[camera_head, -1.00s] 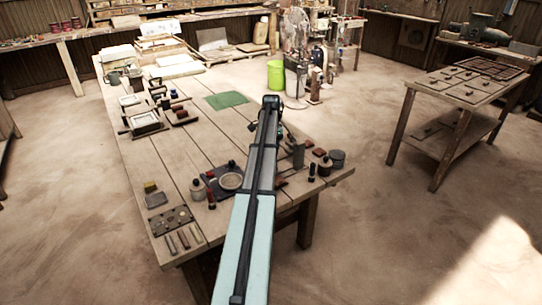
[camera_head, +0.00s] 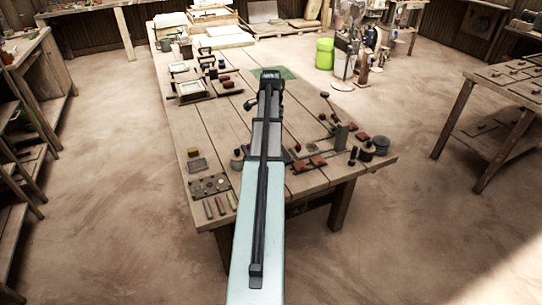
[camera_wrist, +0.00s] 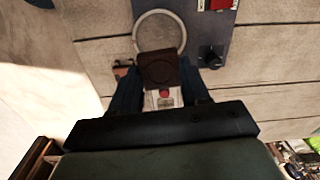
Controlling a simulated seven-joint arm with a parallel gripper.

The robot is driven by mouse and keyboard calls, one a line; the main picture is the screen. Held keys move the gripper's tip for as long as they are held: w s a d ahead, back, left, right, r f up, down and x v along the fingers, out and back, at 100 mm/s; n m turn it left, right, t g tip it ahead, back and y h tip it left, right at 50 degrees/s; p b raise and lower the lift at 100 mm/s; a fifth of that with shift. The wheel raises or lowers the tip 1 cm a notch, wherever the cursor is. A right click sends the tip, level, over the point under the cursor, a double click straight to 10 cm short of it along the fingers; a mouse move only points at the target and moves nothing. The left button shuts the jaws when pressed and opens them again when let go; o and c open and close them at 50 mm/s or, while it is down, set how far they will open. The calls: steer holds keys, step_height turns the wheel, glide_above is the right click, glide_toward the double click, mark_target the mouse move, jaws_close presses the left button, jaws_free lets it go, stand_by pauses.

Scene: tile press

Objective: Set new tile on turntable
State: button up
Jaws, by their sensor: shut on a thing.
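In the wrist view my gripper (camera_wrist: 160,88) is shut on a dark reddish-brown square tile (camera_wrist: 162,66) with a faint round mark on its face. Just beyond the tile is the turntable, a pale ring-edged disc (camera_wrist: 138,30) on a blue-grey base (camera_wrist: 218,28). The tile overlaps the near part of the disc in the picture; I cannot tell whether they touch. In the head view my arm covers the turntable, and I cannot make out the gripper or tile there.
The plank table (camera_head: 225,130) carries a dotted plate (camera_head: 209,186) at its near left and small red blocks (camera_head: 309,163) right of my arm. A dark round pot (camera_head: 380,146) stands near the right edge. A green mat (camera_head: 285,73) lies farther back.

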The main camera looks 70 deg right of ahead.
steer(key=shift+m, duration=0.4)
steer(key=shift+f, duration=5)
steer(key=shift+f, duration=0.1)
steer(key=o, duration=1)
steer(key=shift+o, duration=0.2)
step_height(320, 180, up, 12)
steer(key=shift+r, duration=0.1)
